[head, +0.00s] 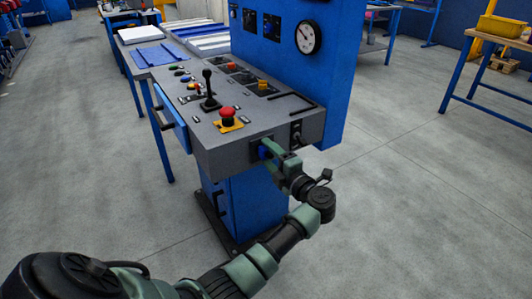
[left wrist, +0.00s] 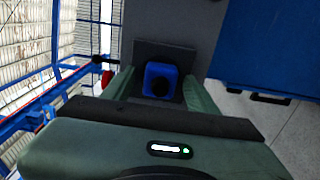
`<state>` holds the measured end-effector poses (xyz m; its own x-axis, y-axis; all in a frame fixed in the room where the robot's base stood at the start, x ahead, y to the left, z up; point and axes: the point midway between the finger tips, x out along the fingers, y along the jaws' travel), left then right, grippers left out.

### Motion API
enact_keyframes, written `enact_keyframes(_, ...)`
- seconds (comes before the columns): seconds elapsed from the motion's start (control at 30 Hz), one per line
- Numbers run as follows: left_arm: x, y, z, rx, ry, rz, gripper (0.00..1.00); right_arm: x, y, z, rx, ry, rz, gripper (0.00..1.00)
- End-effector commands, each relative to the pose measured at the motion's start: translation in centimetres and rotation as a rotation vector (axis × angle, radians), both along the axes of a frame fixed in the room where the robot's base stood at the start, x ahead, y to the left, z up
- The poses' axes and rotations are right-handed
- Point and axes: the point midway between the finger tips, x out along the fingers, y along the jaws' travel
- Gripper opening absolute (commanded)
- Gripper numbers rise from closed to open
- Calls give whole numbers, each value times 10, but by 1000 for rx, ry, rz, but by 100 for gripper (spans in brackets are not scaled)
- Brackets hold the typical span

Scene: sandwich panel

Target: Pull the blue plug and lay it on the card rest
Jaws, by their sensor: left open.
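The blue plug (head: 263,152) sits at the front face of the grey control panel (head: 225,147), mostly hidden by my left gripper (head: 268,148) in the head view. I cannot make out for sure which part is the card rest. My right gripper is not in view.
A red mushroom button (head: 228,112) and a black lever (head: 208,90) stand up from the panel top. A black plug-like fitting (head: 297,132) is right of the blue plug. A blue upright board with a gauge (head: 308,37) rises behind.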

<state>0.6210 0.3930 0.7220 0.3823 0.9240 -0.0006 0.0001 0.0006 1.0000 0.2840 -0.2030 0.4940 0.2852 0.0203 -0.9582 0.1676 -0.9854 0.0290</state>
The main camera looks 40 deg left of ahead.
Motion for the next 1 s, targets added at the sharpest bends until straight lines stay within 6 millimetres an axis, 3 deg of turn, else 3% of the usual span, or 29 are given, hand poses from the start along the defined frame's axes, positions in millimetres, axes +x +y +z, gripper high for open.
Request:
enact_keyframes(0.43, 0, 0, 0, 0, 1, 0, 58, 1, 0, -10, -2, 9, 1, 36)
enact_keyframes(0.47, 0, 0, 0, 0, 1, 0, 55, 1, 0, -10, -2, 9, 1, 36)
enact_keyframes(0.67, 0, 0, 0, 0, 1, 0, 0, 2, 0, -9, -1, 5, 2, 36)
enact_keyframes(1.0, -1, -4, 1, 0, 1, -1, 0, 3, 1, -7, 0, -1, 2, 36)
